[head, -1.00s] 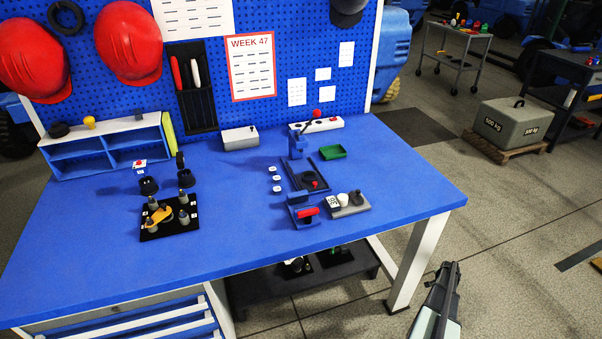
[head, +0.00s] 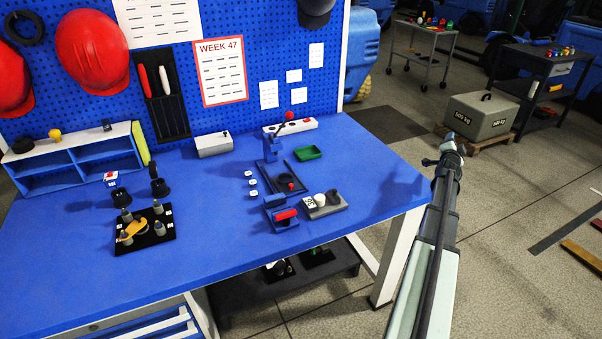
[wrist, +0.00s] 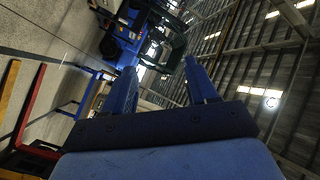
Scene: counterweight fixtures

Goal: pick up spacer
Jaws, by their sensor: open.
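No part in view can be told for certain as the spacer; the small parts on the blue bench (head: 230,260) are too small to tell. At the bench's left, a black plate (head: 124,248) bears several grey pegs and a yellow piece (head: 131,230). Dark round parts (head: 120,195) stand behind it. A black tray (head: 299,184) holds a dark ring (head: 286,179). A grey block (head: 333,208) bears a white round part (head: 319,199) and a dark one. My gripper (head: 447,150) is raised right of the bench, away from these parts. In the wrist view its jaws (wrist: 162,85) are open and empty.
A blue fixture with a red handle (head: 286,215), a green tray (head: 307,152) and a grey box (head: 213,144) stand on the bench. A shelf unit (head: 80,160) is at the back left. The bench's front middle is clear.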

